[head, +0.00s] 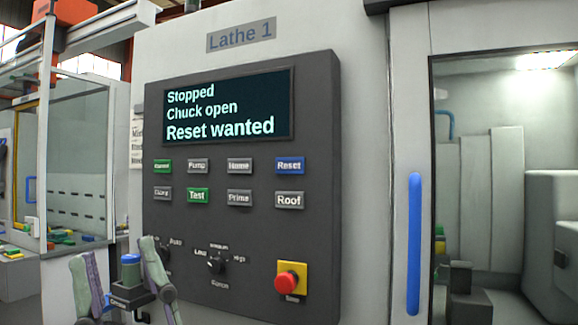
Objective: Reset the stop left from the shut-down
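The Lathe 1 control panel (243,225) is dark grey and fills the middle of the head view. Its screen (225,105) reads "Stopped, Chuck open, Reset wanted". The blue Reset button (290,166) is at the right end of the upper button row. A red mushroom stop button (290,280) on a yellow plate is at the panel's lower right. My gripper (115,250) is at the lower left, its two fingers spread apart, left of and below the buttons. Nothing is visibly gripped; contact with the panel cannot be told.
A blue-topped cylinder (131,268) on a dark bracket shows between my fingers. Rotary knobs (216,264) sit below. A blue door handle (414,243) stands right of the panel.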

